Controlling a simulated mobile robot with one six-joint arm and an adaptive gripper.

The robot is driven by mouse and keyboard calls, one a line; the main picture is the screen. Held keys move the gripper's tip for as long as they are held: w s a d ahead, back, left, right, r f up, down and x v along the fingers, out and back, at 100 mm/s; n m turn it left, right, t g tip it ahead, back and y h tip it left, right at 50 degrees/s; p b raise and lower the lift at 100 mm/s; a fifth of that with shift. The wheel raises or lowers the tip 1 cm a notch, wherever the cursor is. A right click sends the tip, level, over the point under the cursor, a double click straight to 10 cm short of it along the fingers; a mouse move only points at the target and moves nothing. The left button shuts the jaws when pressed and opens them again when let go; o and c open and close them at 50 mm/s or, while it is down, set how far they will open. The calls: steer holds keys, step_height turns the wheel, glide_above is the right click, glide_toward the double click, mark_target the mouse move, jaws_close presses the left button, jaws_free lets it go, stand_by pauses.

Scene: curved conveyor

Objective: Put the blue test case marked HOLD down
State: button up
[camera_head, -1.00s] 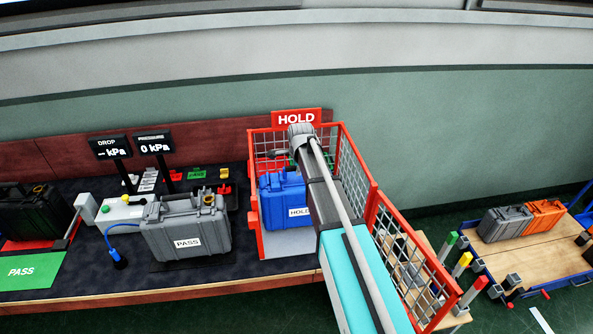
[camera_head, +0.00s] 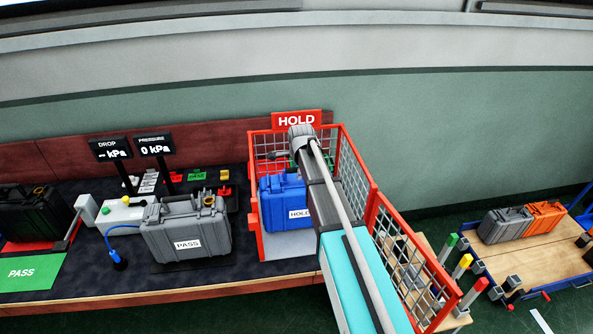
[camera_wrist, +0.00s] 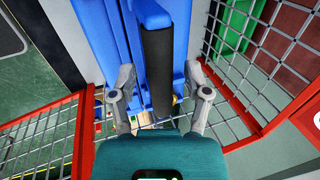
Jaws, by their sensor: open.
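The blue test case (camera_head: 282,189) stands upright on the grey floor of the red mesh cage (camera_head: 254,204), its white HOLD label (camera_head: 299,213) facing front. My arm crosses in front of its right side and hides part of it. In the wrist view, the blue case (camera_wrist: 115,35) and its black handle (camera_wrist: 157,60) fill the upper middle. My gripper (camera_wrist: 159,68) is open, one finger on each side of the handle, with visible gaps. Whether the fingers touch the case body is not clear. In the head view my gripper is mostly hidden behind the arm.
A red HOLD sign (camera_head: 297,120) stands at the cage's back. The mesh sides rise close around my arm. A grey PASS case (camera_head: 187,230) is on the bench to the left. A cart (camera_head: 520,260) with grey and orange cases stands at the right.

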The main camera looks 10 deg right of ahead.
steer(key=p+v, duration=1.1)
steer(key=v, duration=0.1)
stand_by(0.5)
steer(key=shift+s, duration=0.1)
stand_by(0.6)
steer(key=s+d+n+g, duration=0.2)
steer(key=s+n+g, duration=0.1)
steer(key=s+n, duration=1.5)
steer(key=s, duration=0.7)
steer(key=shift+s+d+f, duration=0.2)
steer(key=shift+d+f, duration=0.05)
steer(key=shift+f, duration=0.15)
step_height(320, 180, down, 10)
steer(key=b, duration=0.9)
steer(key=shift+a+r, duration=0.1)
steer(key=shift+r, duration=0.05)
